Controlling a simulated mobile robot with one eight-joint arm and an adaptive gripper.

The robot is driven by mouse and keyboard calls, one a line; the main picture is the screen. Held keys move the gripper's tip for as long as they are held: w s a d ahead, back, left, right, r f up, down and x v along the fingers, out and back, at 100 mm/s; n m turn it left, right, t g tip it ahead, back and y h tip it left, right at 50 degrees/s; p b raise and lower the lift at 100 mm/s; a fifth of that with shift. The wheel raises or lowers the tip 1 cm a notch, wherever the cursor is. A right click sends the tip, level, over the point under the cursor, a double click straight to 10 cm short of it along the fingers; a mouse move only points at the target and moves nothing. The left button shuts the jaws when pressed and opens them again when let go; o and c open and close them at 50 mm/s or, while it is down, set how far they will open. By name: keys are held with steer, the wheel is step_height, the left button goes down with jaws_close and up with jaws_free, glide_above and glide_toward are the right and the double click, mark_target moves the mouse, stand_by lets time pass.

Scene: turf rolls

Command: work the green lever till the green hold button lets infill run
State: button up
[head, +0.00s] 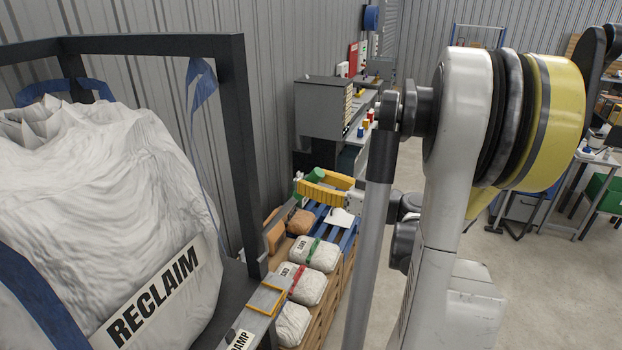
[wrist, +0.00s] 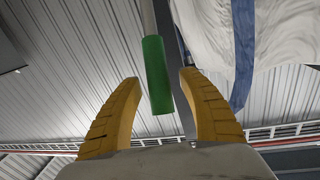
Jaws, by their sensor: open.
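The green lever grip (wrist: 156,75) hangs on a grey rod in the wrist view. It lies between the two yellow fingers of my gripper (wrist: 160,80), with a visible gap on each side. The fingers are open and not closed on it. In the head view my gripper (head: 310,184) is beside the black frame of the bag stand, and the green grip (head: 316,174) shows at its fingers. I cannot make out the green hold button in either view.
A big white bag marked RECLAIM (head: 140,220) hangs in a black frame (head: 242,150) at left. Several sandbags (head: 310,288) lie on pallets below my gripper. A grey cabinet (head: 325,105) stands along the wall behind. Open floor (head: 540,290) lies at right.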

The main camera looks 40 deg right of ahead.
steer(key=shift+c, duration=0.4)
jaws_close()
steer(key=shift+w+a+r+p, duration=0.1)
steer(key=shift+w+r+p, duration=0.15)
steer(key=shift+r+p, duration=0.1)
steer(key=w+r+p, duration=0.1)
steer(key=w+a+g+p, duration=0.1)
steer(key=w+r+g+p, duration=0.1)
steer(key=w, duration=0.1)
steer(key=shift+a+r+p, duration=0.35)
steer(key=shift+a, duration=0.05)
steer(key=shift+w+a+r+n+g+h+p, duration=0.2)
steer(key=shift+w+a+g+p, duration=0.3)
steer(key=shift+w, duration=0.65)
steer(key=shift+w+a+r+n+g+h+p, duration=0.1)
steer(key=shift+w+a+r+g+h+p, duration=0.25)
steer(key=shift+w+g, duration=0.55)
steer(key=shift+w+a+r+n+g+h+p, duration=0.15)
steer(key=shift+w+a+g+p, duration=0.25)
steer(key=shift+w, duration=0.95)
steer(key=shift+f, duration=0.1)
